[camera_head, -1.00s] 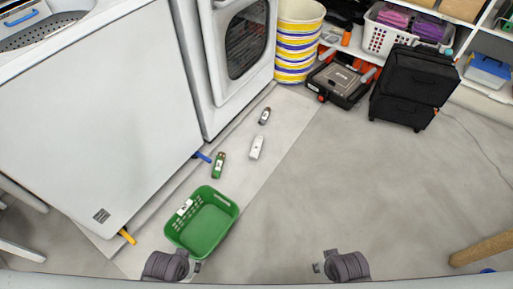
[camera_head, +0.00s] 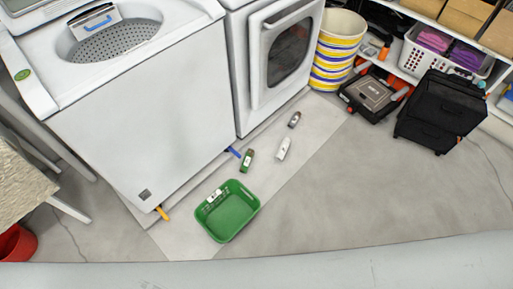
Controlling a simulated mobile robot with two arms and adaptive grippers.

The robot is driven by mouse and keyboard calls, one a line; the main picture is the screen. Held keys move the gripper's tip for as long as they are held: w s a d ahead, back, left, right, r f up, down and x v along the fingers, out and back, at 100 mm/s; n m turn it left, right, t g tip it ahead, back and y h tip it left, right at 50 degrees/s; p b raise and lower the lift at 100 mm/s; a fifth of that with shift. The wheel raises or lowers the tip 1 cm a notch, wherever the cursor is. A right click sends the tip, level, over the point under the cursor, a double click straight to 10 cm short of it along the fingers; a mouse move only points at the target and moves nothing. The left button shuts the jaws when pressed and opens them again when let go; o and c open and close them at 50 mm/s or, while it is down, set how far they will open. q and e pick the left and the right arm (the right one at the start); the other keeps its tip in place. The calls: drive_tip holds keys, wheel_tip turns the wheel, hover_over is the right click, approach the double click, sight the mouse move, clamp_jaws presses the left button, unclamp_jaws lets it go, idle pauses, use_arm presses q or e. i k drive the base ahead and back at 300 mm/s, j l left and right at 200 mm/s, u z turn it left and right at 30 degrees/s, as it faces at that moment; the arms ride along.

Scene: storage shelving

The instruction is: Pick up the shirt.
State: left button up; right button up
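No shirt can be made out for certain. Purple folded cloth-like items (camera_head: 434,41) lie in a white laundry basket (camera_head: 416,61) on the shelf at the upper right; I cannot tell whether one is a shirt. A green plastic basket (camera_head: 228,211) stands on the floor in front of the washer and looks empty. Neither of my grippers shows in the head view.
A white washer (camera_head: 150,100) and a dryer (camera_head: 262,60) stand at left and centre. Several bottles (camera_head: 283,148) lie on the floor beside them. A striped bin (camera_head: 337,50), a tool case (camera_head: 372,95) and a black case (camera_head: 440,110) stand right.

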sight(284, 143)
drive_tip(key=i+l+u, duration=0.1)
drive_tip(key=u, duration=0.35)
drive_tip(key=i+l+u, duration=0.1)
drive_tip(key=l+u, duration=0.15)
drive_tip(key=u, duration=0.2)
drive_tip(key=l+u, duration=0.25)
drive_tip(key=u, duration=0.2)
drive_tip(key=i+l+u, duration=0.1)
drive_tip(key=l+u, duration=0.15)
drive_tip(key=u, duration=0.2)
drive_tip(key=l+u, duration=0.25)
drive_tip(key=u, duration=0.2)
